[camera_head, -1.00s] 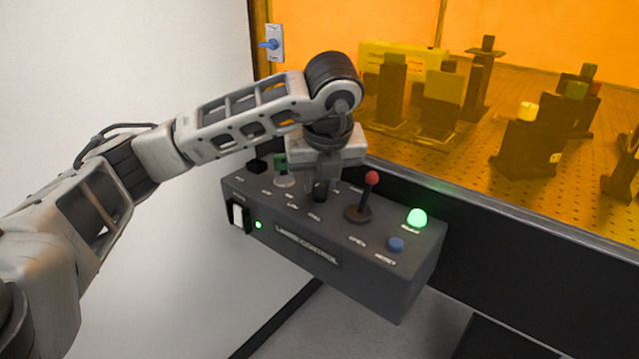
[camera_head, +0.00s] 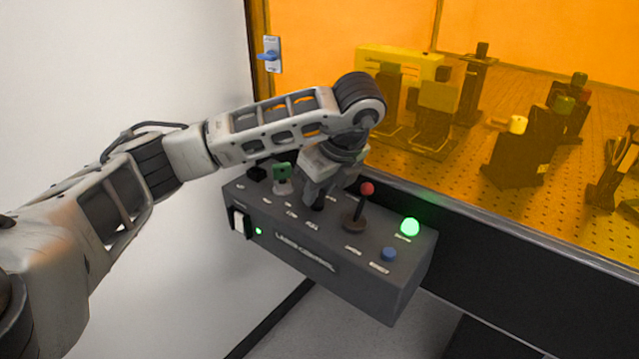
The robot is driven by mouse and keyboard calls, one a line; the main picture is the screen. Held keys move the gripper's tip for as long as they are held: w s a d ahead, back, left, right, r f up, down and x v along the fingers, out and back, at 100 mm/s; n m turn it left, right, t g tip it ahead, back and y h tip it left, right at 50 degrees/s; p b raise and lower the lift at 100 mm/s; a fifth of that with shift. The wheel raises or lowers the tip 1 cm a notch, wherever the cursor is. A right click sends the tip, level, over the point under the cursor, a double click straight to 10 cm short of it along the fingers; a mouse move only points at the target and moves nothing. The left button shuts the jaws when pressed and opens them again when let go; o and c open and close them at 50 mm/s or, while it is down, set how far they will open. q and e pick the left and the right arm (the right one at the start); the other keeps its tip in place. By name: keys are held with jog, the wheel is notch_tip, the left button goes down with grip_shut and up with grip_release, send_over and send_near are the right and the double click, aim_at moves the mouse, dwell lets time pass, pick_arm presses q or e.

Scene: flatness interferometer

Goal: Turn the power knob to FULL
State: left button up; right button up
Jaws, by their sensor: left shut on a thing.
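The laser control box (camera_head: 322,262) is dark grey and stands in front of the orange window, with small white labels on its top. My left gripper (camera_head: 318,201) points down at the box top, between the green-topped switch and the red-tipped lever. It is shut on the black power knob (camera_head: 318,206), of which only a little shows below the fingers. The knob's pointer and exact setting are hidden by the gripper, and the labels are too small to read surely. My right gripper is not in view.
The red-tipped lever (camera_head: 361,205) stands close to the right of the gripper. Beyond it are a lit green lamp (camera_head: 409,227) and a blue button (camera_head: 389,254). A green-topped switch (camera_head: 282,176) is at left. A white rocker switch (camera_head: 239,222) sits on the front.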

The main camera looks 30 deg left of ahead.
pick_arm(q)
jog(key=shift+r, duration=0.1)
jog(key=o, duration=1)
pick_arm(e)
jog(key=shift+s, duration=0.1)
pick_arm(q)
jog(key=shift+d+r, duration=0.15)
jog(key=shift+r, duration=0.25)
jog(key=p+v, duration=0.4)
jog(key=v, duration=1.1)
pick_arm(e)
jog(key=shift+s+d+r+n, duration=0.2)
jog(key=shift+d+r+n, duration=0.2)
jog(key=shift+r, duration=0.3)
pick_arm(q)
jog(key=shift+d, duration=0.1)
